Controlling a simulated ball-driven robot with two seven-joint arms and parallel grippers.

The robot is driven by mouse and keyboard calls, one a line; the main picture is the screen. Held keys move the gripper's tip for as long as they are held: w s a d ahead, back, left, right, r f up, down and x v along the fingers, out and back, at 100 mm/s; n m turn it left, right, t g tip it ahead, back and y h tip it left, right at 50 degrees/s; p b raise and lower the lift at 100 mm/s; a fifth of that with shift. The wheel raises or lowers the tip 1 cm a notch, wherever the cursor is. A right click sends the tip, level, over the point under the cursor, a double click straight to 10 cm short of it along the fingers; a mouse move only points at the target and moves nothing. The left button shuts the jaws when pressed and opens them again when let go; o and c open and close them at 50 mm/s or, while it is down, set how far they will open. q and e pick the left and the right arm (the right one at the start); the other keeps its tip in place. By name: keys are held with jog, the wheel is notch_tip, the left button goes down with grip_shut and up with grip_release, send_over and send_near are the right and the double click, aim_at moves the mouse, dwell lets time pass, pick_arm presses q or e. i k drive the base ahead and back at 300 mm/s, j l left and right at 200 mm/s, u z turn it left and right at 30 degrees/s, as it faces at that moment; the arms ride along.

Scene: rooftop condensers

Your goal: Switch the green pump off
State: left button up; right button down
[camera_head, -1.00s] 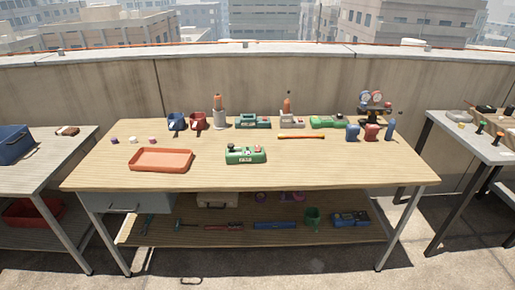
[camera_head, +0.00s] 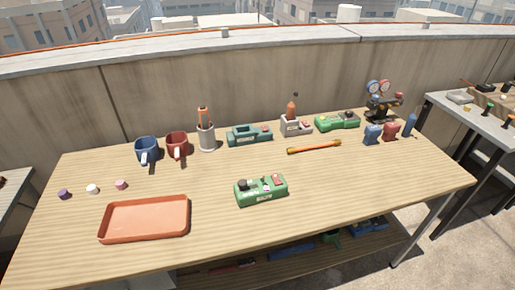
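A green box-shaped unit (camera_head: 258,197) sits on the wooden table, front of centre, right of the orange tray. Its top carries a black knob, a small pale part and a red part that may be a switch; its position is too small to read. A second, brighter green unit (camera_head: 337,122) stands at the back right of the table, with a dark round part on top. A dark teal-green unit (camera_head: 250,135) stands at the back centre. I cannot tell for sure which one is the green pump. Neither of my grippers is in view.
The orange tray (camera_head: 104,226) is empty. An orange-yellow bar (camera_head: 314,147) lies right of centre. The front right tabletop is clear.

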aim_at(275, 177)
jog(key=i+j+z, duration=0.1)
jog(key=i+j, duration=0.15)
jog(key=i+j+z, duration=0.1)
jog(key=i+j, duration=0.15)
jog(key=j, duration=0.25)
jog(key=i+j, duration=0.2)
jog(key=j, duration=0.2)
jog(key=l+z, duration=0.05)
